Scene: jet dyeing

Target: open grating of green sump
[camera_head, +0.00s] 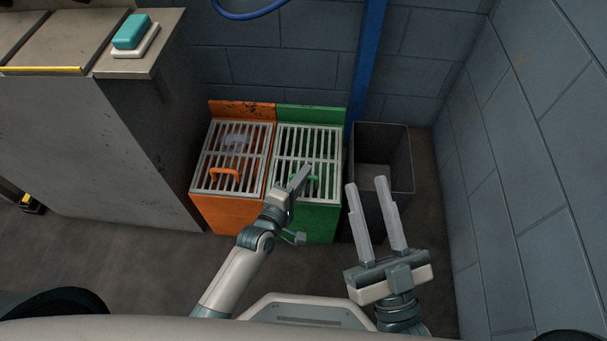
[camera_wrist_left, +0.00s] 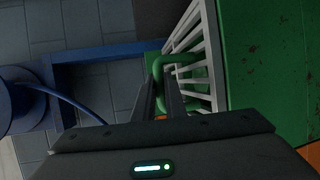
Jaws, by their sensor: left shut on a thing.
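The green sump (camera_head: 318,222) stands on the floor against the back wall, with a white barred grating (camera_head: 310,140) lying flat over its top. A green handle (camera_head: 316,180) sits at the grating's front edge. My left gripper (camera_head: 303,175) is at that handle and partly covers it. In the left wrist view the green handle (camera_wrist_left: 190,62) passes between the fingers of my left gripper (camera_wrist_left: 165,82), which are shut on it. The grating bars (camera_wrist_left: 205,35) show beside it. My right gripper (camera_head: 367,182) is open and empty, above and in front of the grey bin.
An orange sump (camera_head: 235,208) with its own grating and orange handle (camera_head: 225,174) adjoins on the left. A dark open bin (camera_head: 398,142) stands close on the right. A blue pipe (camera_head: 367,60) rises behind, and a block wall (camera_head: 530,130) bounds the right side.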

